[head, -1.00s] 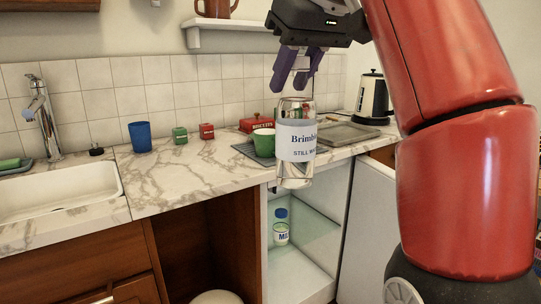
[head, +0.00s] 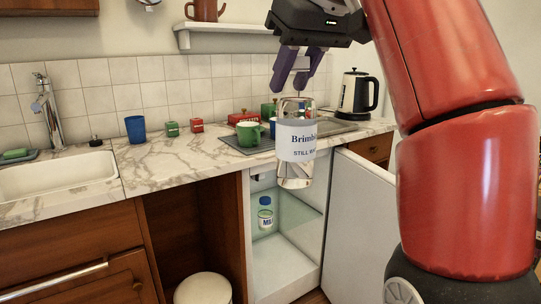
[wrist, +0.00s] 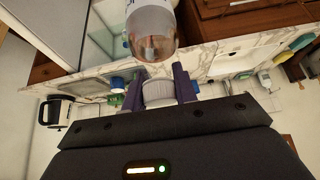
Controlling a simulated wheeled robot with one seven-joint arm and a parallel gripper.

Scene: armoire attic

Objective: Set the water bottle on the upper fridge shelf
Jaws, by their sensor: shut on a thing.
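The water bottle (head: 296,143) is clear with a white label reading "Brimb..." and "STILL W...". It hangs upright below my gripper (head: 299,84), whose purple fingers are shut on its top. In the wrist view the bottle (wrist: 152,38) extends away from the fingers of my gripper (wrist: 166,92). The fridge (head: 284,262) stands open under the counter, below and behind the bottle in the head view. A glass shelf (head: 300,218) shows inside it. A milk bottle (head: 265,215) with a blue cap stands in the fridge, left of the water bottle. The bottle hides part of the fridge opening.
The fridge door (head: 358,225) stands open to the right. The counter (head: 175,160) above holds a blue cup (head: 136,129), a green mug (head: 250,134), small boxes, a red biscuit tin and a kettle (head: 357,94). A white bin (head: 203,289) stands left of the fridge.

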